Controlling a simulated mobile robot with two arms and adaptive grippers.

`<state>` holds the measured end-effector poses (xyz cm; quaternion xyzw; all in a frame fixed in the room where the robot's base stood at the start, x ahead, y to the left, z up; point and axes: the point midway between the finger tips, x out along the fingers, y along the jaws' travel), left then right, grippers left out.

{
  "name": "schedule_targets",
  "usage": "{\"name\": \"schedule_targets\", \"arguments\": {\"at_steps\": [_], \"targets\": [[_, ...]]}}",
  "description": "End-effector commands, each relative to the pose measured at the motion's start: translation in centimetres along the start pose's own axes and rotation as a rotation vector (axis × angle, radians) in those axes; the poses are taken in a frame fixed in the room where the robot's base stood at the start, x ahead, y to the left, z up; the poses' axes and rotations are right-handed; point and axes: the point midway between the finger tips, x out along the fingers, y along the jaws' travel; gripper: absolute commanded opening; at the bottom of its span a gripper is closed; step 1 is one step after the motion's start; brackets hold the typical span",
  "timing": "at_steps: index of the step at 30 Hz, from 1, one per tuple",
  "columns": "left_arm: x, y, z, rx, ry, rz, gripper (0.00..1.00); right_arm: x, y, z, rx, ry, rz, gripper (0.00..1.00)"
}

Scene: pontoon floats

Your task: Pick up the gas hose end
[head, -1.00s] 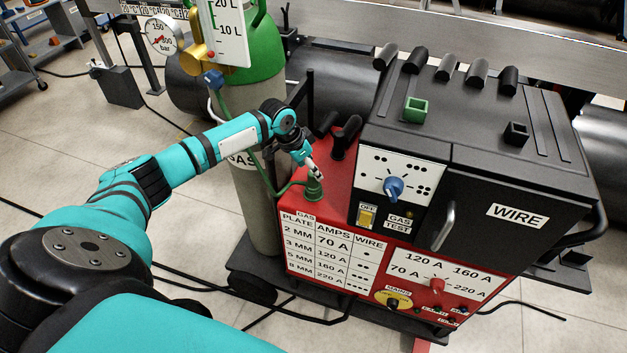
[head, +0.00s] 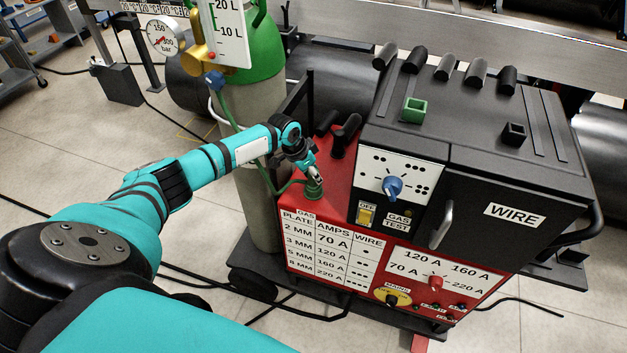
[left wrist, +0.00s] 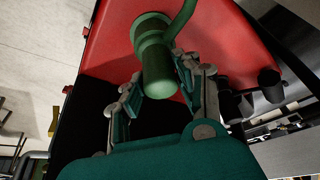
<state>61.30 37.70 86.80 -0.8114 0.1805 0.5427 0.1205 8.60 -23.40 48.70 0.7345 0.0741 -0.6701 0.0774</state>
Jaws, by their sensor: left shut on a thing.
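The gas hose end (head: 314,191) is a green stepped cylinder at the left of the red welding machine's top (head: 337,170). A green hose runs from it back toward the gas cylinder. My left gripper (head: 316,178) is at the hose end from above. In the left wrist view, my left gripper (left wrist: 162,82) has its fingers on both sides of the hose end (left wrist: 157,66), shut on its narrower part. The wider collar lies beyond the fingers, toward the red surface. I cannot tell whether it is clear of that surface. My right gripper is in neither view.
The gas cylinder (head: 256,110), with a green top and a flow gauge (head: 224,32), stands left of the machine. The black wire box (head: 470,130) rises to the right of the hose end. Black pegs (head: 345,133) stand behind it.

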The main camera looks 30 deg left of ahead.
Motion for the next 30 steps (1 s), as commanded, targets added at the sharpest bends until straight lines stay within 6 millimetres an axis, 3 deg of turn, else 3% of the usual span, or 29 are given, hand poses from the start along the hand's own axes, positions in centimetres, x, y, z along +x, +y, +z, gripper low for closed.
{"name": "schedule_targets", "arguments": {"at_steps": [3,14,21,30], "targets": [[0.0,0.0,0.0,0.0,0.0,0.0,0.0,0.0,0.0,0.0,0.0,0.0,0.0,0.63],[-0.4,0.0,-0.2,0.001,0.002,0.0,0.0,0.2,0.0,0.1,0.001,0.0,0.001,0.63],[-3.0,-0.1,-1.4,0.003,0.006,-0.003,0.0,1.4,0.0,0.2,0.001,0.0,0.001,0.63],[-5.9,1.9,4.3,0.005,-0.006,-0.003,0.0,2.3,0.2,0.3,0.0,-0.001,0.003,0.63]]}}
